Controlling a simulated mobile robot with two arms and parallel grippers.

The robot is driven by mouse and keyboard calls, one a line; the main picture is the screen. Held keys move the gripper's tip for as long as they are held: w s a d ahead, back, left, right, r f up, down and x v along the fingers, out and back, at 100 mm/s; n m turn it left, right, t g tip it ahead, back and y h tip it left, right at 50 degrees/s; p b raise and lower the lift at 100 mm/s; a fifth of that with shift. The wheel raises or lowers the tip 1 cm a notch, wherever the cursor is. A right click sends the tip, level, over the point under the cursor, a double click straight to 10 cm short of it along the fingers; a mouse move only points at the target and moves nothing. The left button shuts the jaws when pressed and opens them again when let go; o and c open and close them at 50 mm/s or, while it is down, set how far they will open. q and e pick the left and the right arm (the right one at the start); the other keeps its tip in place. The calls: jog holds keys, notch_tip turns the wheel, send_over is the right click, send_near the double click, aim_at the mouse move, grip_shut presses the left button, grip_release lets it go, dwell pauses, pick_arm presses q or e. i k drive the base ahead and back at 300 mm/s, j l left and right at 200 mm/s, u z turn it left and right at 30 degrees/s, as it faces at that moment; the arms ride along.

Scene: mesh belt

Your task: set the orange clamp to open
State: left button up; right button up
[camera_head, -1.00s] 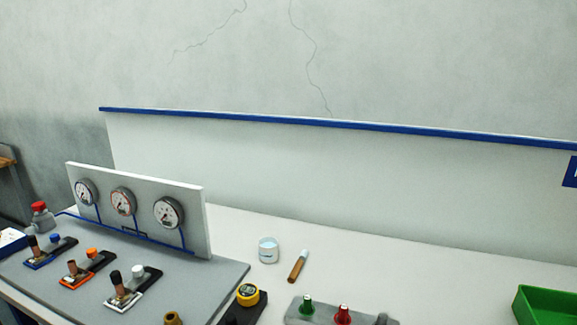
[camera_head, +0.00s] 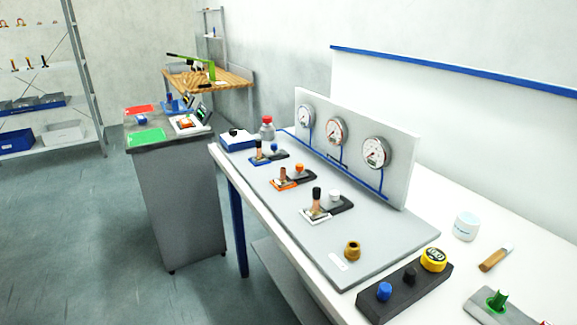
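The orange clamp (camera_head: 291,177) is the middle one of three clamps in a row on the grey plate (camera_head: 345,254) on the table. The blue clamp (camera_head: 266,154) is farther back and the white clamp (camera_head: 324,206) is nearer. Neither of my grippers shows in the head view.
A panel with three gauges (camera_head: 375,153) stands behind the clamps. A brass fitting (camera_head: 352,250), a black block with a yellow dial (camera_head: 433,260), and a white cup (camera_head: 466,226) are nearer. A grey cabinet (camera_head: 172,200) stands left. The floor (camera_head: 90,245) at left is clear.

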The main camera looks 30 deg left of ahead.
aim_at(299, 172)
jog(key=u, duration=0.95)
jog(key=i+j+u, duration=0.1)
jog(key=i+u, duration=0.15)
jog(key=u, duration=0.2)
jog(key=i+u, duration=0.25)
jog(key=u, duration=0.25)
